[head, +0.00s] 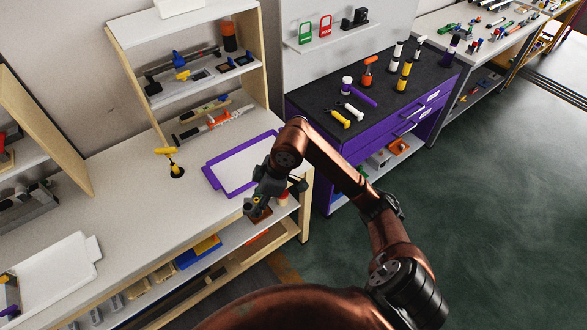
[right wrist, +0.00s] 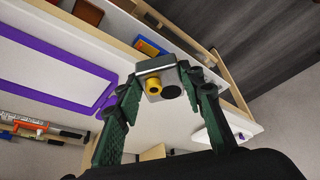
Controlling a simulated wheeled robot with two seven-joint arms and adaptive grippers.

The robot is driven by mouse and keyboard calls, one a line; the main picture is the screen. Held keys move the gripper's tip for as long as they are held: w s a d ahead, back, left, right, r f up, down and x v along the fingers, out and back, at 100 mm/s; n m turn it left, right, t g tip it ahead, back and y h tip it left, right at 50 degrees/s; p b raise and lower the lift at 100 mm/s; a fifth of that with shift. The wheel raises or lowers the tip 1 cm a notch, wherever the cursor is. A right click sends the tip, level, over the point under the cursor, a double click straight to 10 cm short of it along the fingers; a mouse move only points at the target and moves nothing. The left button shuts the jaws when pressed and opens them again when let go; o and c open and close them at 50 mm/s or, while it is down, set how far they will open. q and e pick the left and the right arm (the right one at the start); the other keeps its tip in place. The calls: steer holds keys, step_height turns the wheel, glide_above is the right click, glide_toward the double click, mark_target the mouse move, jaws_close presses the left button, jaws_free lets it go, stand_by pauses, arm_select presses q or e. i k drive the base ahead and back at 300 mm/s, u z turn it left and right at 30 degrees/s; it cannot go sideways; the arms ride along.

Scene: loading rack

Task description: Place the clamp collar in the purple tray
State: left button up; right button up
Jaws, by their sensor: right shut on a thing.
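The purple tray (head: 212,182) has a purple rim and a white floor. It lies on the white bench at its right end and looks empty. Its rim also shows in the right wrist view (right wrist: 104,95). My right gripper (head: 258,200) is at the tray's near right side, over the bench's front edge. In the head view the held collar (head: 251,207) is small and partly hidden. My left gripper is not in view.
A yellow tool (head: 168,160) stands on a dark base left of the tray. A wooden-sided shelf unit (head: 190,75) rises behind. A purple cabinet (head: 360,150) with several tools on its black top stands to the right. The bench's middle is clear.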

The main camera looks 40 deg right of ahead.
mark_target(253, 163)
steer(key=z, duration=0.2)
steer(key=i, duration=1.05)
steer(key=u, duration=0.1)
